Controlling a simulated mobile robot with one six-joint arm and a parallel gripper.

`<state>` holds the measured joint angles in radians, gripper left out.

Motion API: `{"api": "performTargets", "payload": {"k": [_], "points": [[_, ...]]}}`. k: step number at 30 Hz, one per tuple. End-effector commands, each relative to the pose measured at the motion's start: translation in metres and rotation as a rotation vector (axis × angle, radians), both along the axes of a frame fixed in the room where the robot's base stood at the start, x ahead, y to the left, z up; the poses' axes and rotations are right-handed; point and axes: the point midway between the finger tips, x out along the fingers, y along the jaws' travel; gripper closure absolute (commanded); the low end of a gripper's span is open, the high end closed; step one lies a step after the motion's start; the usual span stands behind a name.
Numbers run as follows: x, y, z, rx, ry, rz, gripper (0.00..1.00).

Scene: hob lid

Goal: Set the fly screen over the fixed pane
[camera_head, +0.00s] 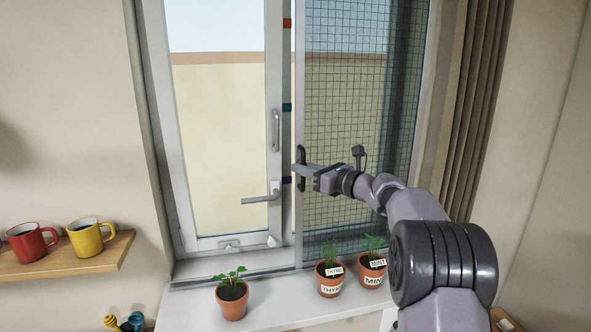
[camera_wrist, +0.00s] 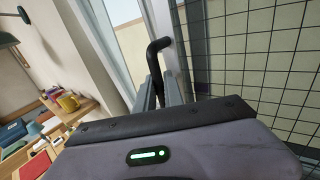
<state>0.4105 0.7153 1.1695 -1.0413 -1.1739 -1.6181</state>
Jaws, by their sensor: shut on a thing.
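The fly screen (camera_head: 340,110), a dark mesh in a pale frame, stands upright over the right part of the window. It also shows in the wrist view (camera_wrist: 255,60). Its black upright handle (camera_head: 301,160) is on its left edge. My gripper (camera_head: 300,171) is shut on this handle, which passes between the fingers in the wrist view (camera_wrist: 156,62). The left pane (camera_head: 220,130) is uncovered and its sash carries a grey lever (camera_head: 262,198). The pane behind the screen shows only through the mesh. Orange (camera_head: 287,23), teal (camera_head: 287,107) and purple (camera_head: 287,180) marks sit on the upright left of the screen.
Thyme (camera_head: 331,283) and mint (camera_head: 372,272) pots stand on the sill below the screen, near my arm. Another potted plant (camera_head: 232,300) stands further left. A shelf (camera_head: 70,264) holds red and yellow mugs. A curtain (camera_head: 480,100) hangs at right.

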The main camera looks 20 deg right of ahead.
Motion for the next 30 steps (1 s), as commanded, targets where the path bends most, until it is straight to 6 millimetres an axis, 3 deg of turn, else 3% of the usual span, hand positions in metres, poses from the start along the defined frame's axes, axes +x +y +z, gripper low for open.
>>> {"api": "performTargets", "payload": {"k": [9,10,11,24,30], "points": [[0.0,-0.003,0.001,0.001,-0.002,-0.006,1.0],[0.0,-0.003,0.001,0.001,-0.002,-0.005,0.82],[0.0,-0.003,0.001,0.001,-0.002,-0.005,0.78],[-0.001,-0.002,0.001,0.001,-0.001,-0.003,0.78],[-0.024,-0.018,0.001,0.002,-0.001,-0.006,0.78]]}}
